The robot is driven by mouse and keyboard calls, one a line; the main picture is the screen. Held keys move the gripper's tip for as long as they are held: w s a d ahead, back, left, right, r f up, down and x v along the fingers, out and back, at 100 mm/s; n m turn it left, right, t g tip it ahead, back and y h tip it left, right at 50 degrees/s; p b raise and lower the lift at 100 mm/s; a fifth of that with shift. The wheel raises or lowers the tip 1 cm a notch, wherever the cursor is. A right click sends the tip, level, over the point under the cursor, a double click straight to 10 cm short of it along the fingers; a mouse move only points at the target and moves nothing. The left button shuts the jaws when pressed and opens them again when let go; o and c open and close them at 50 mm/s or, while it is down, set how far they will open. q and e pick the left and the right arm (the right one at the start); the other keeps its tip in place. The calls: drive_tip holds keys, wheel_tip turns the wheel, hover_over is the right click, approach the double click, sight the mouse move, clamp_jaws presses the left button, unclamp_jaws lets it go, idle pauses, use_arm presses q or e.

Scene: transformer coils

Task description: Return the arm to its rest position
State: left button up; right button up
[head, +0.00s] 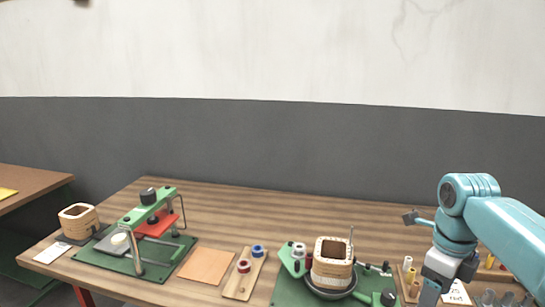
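My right arm comes in from the right edge, teal with dark joints. Its gripper (430,292) points down over the right part of the wooden bench, near the bottom of the picture. The fingers are small and partly cut off by the frame's lower edge, so I cannot tell whether they are open or shut. Nothing held can be made out. My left arm and gripper are not in view.
A wooden coil former (332,270) stands on a green winding stand left of the gripper. A green press (148,212), a tan sheet (205,265), a spool board (240,283) and another former (78,222) lie further left. Small bobbins and jars crowd the right.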

drive_tip(key=s+a+f+n+g+y, duration=0.1)
drive_tip(key=s+a+f+n+g, duration=0.15)
drive_tip(key=f, duration=0.75)
drive_tip(key=s+a+f+n+g, duration=0.15)
drive_tip(key=s+a+f, duration=0.25)
drive_tip(key=f, duration=0.6)
drive_tip(key=s+a+f+n+g+y, duration=0.1)
drive_tip(key=s+a+f+n+g, duration=0.2)
drive_tip(key=f, duration=0.7)
drive_tip(key=s+a+f+n+t+y, duration=0.2)
drive_tip(key=s+a+f+n+t, duration=0.5)
drive_tip(key=n, duration=1.2)
drive_tip(key=s+a+f, duration=0.2)
drive_tip(key=s+f, duration=0.2)
drive_tip(key=shift+s+a+f, duration=0.15)
drive_tip(key=shift+s+f, duration=0.1)
drive_tip(key=shift+f, duration=0.1)
